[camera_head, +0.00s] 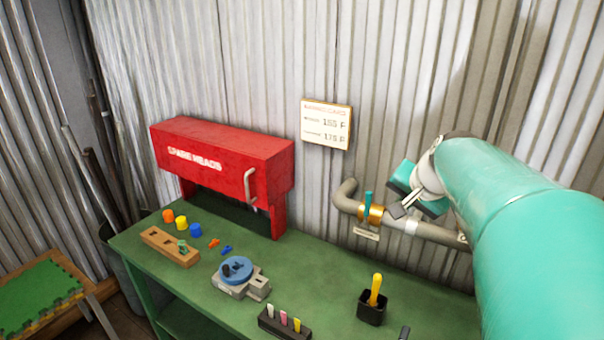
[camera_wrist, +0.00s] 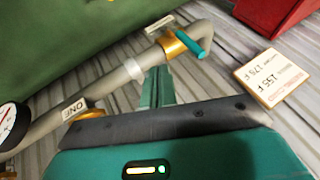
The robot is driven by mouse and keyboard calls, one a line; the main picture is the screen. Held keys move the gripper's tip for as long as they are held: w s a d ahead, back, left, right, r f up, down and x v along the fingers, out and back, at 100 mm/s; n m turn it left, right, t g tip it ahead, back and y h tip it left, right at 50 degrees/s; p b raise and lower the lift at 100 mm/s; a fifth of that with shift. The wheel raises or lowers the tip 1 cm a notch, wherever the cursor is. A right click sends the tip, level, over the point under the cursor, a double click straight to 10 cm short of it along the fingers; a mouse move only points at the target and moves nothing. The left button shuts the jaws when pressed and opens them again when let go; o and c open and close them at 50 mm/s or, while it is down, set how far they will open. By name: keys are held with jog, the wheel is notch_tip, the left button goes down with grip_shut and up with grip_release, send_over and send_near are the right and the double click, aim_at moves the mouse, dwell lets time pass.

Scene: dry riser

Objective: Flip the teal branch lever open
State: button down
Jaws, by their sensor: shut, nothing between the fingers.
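The teal branch lever (camera_head: 368,198) stands upright from a brass valve body (camera_head: 371,214) on the grey pipe, across the pipe's run. In the wrist view the lever (camera_wrist: 201,46) sticks out sideways from the brass body (camera_wrist: 172,45). My gripper (camera_head: 398,211) is just right of the lever in the head view, in front of the pipe, with a small gap to the lever. Its fingers (camera_wrist: 156,88) are shut and empty in the wrist view, pointing toward the pipe near the valve. The lever's base is partly hidden by the brass body.
A white card (camera_head: 326,124) hangs on the corrugated wall above the pipe. A red cabinet (camera_head: 222,158) stands to the left. A black cup with a yellow-handled tool (camera_head: 372,312) is on the green bench below. A gauge (camera_wrist: 12,127) sits farther along the pipe.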

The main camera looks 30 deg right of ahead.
aim_at(367, 209)
jog(key=w+f, duration=0.3)
jog(key=w, duration=0.3)
jog(key=shift+f, duration=0.25)
jog(key=shift+w, duration=0.2)
jog(key=shift+w+a+r+g, duration=0.1)
jog(key=shift+w+a+g, duration=0.05)
jog(key=shift+g, duration=0.15)
